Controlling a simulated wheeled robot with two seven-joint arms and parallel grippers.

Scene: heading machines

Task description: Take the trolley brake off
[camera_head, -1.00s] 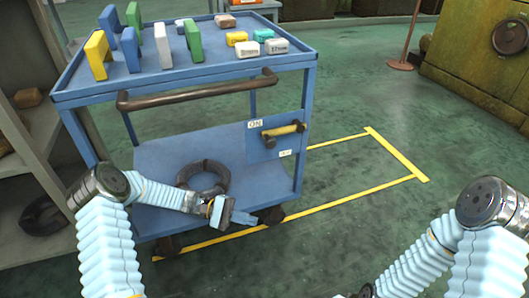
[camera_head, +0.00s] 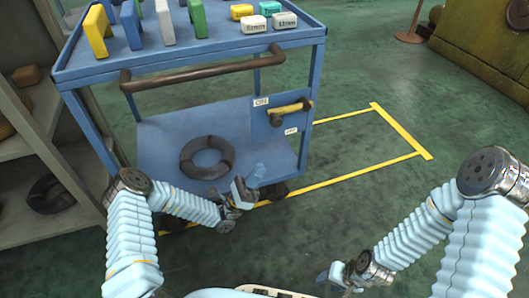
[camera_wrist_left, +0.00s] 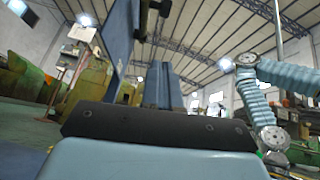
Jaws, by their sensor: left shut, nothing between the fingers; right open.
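The blue trolley (camera_head: 190,72) stands ahead of me in the head view. On the right of its front is a blue panel with a brake lever (camera_head: 290,111), a brass-coloured bar with dark ends, lying nearly level and rising slightly to the right. Small white labels (camera_head: 261,102) sit above and below it, too small to read surely. My left gripper (camera_head: 243,192) is shut and empty, below the lever and in front of the lower shelf, apart from the lever. My right gripper (camera_head: 335,276) is open and empty at the bottom of the view, well away from the trolley.
The trolley has a brown push handle (camera_head: 200,72) across its front. A dark ring (camera_head: 207,158) lies on its lower shelf; coloured blocks stand on top. A grey rack (camera_head: 45,125) is close on the left. Yellow-marked floor (camera_head: 400,130) to the right is clear.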

